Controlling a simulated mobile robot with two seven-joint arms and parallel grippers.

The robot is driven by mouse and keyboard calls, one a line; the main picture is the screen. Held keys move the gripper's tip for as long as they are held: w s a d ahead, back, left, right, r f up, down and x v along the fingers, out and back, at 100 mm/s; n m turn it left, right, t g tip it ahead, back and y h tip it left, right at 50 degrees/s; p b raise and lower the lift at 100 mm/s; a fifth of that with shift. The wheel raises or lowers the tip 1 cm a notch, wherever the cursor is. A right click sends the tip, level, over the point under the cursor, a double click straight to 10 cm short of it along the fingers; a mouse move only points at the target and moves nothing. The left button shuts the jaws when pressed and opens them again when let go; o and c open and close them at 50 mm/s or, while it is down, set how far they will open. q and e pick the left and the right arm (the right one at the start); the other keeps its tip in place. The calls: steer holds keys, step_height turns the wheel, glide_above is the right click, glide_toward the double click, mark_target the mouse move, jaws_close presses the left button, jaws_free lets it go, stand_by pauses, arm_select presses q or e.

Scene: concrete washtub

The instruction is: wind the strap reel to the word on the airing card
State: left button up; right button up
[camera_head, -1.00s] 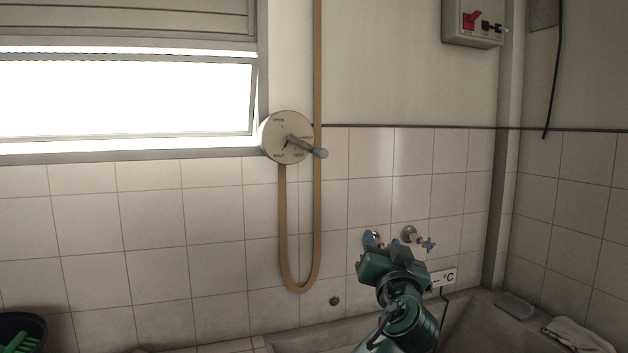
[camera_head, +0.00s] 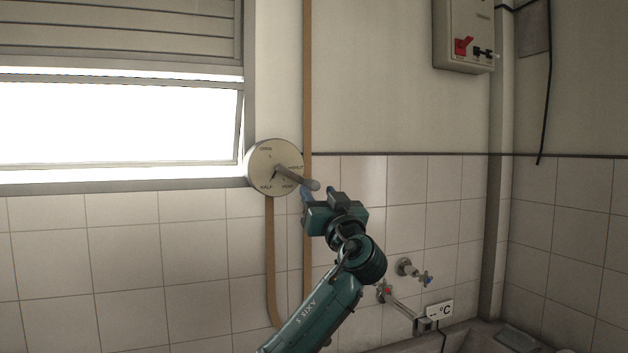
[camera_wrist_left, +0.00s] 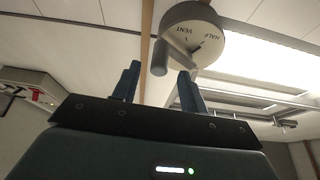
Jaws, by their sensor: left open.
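The strap reel (camera_head: 262,170) is a round pale dial on the wall beside the window, with words around its face. OPEN is at the top, HALF at lower left and VENT at lower right; the right-hand word is too small to read. Its crank handle (camera_head: 298,180) points right and slightly down. My left gripper (camera_head: 318,192) is open at the handle's knob end. In the left wrist view the knob (camera_wrist_left: 160,57) shows just beyond and between the two open fingers (camera_wrist_left: 160,84); contact cannot be told. I cannot make out an airing card. My right gripper is out of view.
A brown strap (camera_head: 307,80) runs down the wall beside the reel. The bright window (camera_head: 120,125) is at left. A switch box (camera_head: 463,35) is at upper right.

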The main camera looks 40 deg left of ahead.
mark_target(316, 189)
arm_select(q)
steer(key=shift+p+x, duration=0.4)
steer(key=shift+x, duration=1.65)
steer(key=shift+c, duration=0.2)
jaws_close()
